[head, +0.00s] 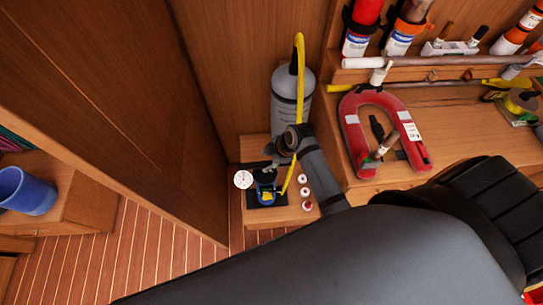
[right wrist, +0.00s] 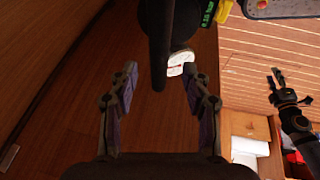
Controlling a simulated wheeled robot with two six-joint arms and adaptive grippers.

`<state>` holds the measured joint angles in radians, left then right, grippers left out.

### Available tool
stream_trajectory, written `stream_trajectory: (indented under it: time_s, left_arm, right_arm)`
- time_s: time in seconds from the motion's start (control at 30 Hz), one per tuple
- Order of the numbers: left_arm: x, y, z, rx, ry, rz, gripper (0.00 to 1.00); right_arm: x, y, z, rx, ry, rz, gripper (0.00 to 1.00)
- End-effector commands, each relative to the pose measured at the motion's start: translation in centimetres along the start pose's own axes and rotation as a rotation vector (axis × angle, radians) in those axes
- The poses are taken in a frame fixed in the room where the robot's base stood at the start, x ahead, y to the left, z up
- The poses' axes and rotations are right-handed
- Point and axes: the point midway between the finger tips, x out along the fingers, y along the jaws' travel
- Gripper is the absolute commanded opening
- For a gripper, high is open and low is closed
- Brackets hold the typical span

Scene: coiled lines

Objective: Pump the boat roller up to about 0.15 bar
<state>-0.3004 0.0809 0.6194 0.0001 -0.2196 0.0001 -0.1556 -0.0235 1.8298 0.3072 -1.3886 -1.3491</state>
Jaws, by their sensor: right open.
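The grey cylinder (head: 291,100), which looks like the boat roller, stands upright in the corner. A yellow hose (head: 300,65) loops over its top and runs down to a blue and yellow fitting (head: 265,191) on a dark plate. A white round gauge (head: 243,179) sits beside this; its reading is too small to tell. My right gripper (head: 270,166) is above the plate, partly hidden by its wrist. In the right wrist view its open fingers (right wrist: 160,78) have a dark upright shaft (right wrist: 160,45) ahead of them. My left gripper (right wrist: 287,92) shows small at the right there.
A red horseshoe buoy (head: 420,142) lies on the worktop at right, below a shelf with canisters. A tall wooden panel (head: 130,100) stands at left. Floor planks are clear.

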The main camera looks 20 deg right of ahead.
Motion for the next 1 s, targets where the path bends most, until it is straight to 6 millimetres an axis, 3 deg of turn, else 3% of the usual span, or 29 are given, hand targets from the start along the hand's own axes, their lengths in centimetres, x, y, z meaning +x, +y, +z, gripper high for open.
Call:
stream_trajectory:
  time_s: [0.1, 0.3, 0.87, 1.0]
  left_arm:
    - [0.0, 0.0, 0.0, 0.0, 0.0, 0.0, 0.4]
    - [0.0, 0.1, -0.1, 0.0, 0.001, 0.001, 0.4]
    - [0.0, 0.1, -0.1, 0.0, 0.001, 0.001, 0.4]
    - [0.0, 0.1, -0.1, 0.0, 0.001, 0.001, 0.4]
  right_arm:
    - [-2.5, 0.0, 0.1, -0.003, -0.002, 0.002, 0.48]
    - [-4.6, -0.1, 0.0, 0.0, -0.001, -0.001, 0.48]
    - [-4.8, -0.1, 0.0, 0.001, -0.001, -0.001, 0.48]
    - [-5.6, -1.0, 1.0, 0.113, -0.041, 0.012, 0.48]
